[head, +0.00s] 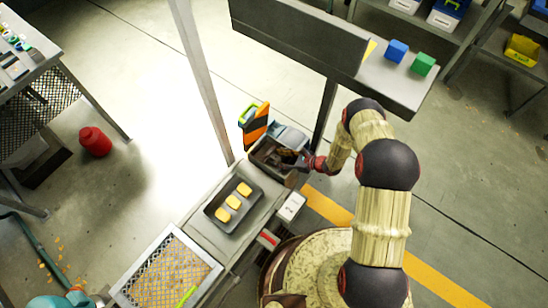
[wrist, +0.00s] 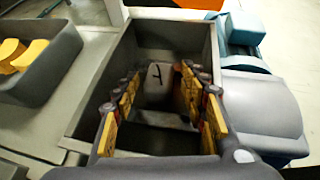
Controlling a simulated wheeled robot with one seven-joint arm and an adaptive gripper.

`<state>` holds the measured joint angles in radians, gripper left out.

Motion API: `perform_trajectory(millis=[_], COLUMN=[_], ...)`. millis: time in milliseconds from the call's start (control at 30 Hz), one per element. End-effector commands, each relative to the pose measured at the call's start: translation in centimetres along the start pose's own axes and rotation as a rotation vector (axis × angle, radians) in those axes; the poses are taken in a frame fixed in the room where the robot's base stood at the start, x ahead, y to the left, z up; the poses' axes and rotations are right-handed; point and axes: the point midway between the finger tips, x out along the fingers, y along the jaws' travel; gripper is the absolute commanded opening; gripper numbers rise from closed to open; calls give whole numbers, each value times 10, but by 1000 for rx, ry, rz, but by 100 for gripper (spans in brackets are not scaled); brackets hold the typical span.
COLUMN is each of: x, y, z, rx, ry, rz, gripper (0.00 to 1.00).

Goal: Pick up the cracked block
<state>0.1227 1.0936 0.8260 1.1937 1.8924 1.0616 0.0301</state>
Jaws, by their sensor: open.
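In the wrist view, a pale grey-white block with a dark crack-like mark (wrist: 157,75) lies low inside a grey metal bin (wrist: 85,90). My gripper (wrist: 162,84) is open, its yellow-padded fingers inside the bin on the left and right of the block. A reddish-brown surface shows at the block's right side. I cannot tell whether either finger touches the block. In the head view, my gripper (head: 291,156) reaches into the bin (head: 263,166); the block cannot be made out there.
A dark tray (head: 212,211) with yellow blocks stands left of the bin. A blue-grey machine part (wrist: 258,100) stands close on the bin's right. A mesh-topped box (head: 165,275) is nearer. Blue (head: 396,51) and green (head: 423,64) cubes sit on a far shelf.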

Motion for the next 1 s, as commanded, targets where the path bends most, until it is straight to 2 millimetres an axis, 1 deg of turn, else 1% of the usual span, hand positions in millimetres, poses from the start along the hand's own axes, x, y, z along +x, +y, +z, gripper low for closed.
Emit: perform_trajectory(millis=[33,167,400,1000], x=[6,16,17,17], y=[4,8,8,9], z=[-3,-6,-5,-6], rx=[1,3,4,4], ry=[0,0,0,0], rz=[1,-5,-6,-6], gripper=[43,43,43,10])
